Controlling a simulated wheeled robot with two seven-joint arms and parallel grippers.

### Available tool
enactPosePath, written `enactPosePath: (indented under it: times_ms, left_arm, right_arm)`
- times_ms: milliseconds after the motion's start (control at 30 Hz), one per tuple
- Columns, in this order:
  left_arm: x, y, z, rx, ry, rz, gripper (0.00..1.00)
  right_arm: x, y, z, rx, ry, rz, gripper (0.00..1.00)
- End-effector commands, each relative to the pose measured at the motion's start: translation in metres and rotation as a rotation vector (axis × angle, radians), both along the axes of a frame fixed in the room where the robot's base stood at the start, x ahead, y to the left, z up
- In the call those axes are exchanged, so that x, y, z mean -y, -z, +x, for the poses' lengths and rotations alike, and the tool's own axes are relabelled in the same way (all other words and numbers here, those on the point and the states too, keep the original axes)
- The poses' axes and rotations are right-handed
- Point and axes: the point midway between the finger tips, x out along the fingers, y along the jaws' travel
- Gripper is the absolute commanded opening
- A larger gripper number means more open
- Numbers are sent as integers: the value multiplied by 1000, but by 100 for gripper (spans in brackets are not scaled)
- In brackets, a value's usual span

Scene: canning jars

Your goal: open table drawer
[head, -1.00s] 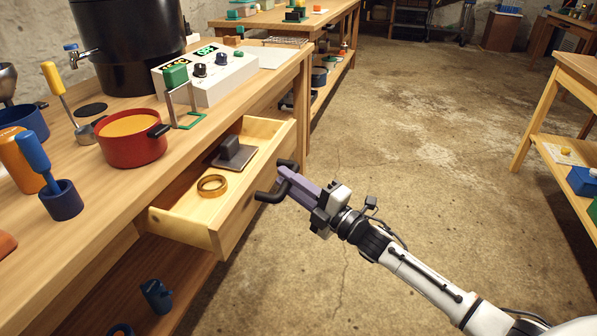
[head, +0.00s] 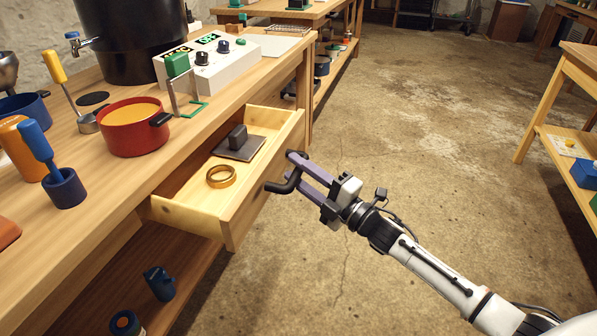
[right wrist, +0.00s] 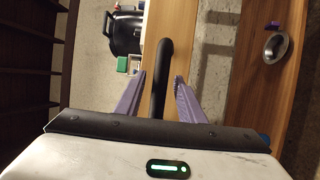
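The table drawer (head: 228,225) stands pulled well out from under the workbench, its inside showing. A gold ring (head: 221,177) and a grey plate with a dark block (head: 238,140) lie in it. The drawer's black bar handle (head: 283,187) is on its front. My right gripper (head: 298,172) is at the handle with its fingers spread. In the right wrist view the handle (right wrist: 160,75) runs between the two purple fingers, with gaps on both sides. My left gripper is not in view.
The workbench (head: 110,175) holds a red pot (head: 133,138), a white control box (head: 225,70), a large black pot (head: 130,35) and tools. A lower shelf with jars is below the drawer. The concrete floor (head: 420,150) to the right is clear up to another table.

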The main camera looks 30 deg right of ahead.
Motion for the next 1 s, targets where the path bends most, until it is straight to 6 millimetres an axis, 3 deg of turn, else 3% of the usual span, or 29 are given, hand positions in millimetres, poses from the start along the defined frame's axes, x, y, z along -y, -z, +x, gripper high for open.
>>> enactPosePath:
  times_ms: [167,633,1000]
  left_arm:
    - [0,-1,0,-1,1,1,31]
    - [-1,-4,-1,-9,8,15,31]
    - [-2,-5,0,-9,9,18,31]
  right_arm:
    - [4,2,-9,-2,0,0,36]
    - [34,16,-83,-2,0,0,36]
    - [39,18,-94,0,-1,0,36]
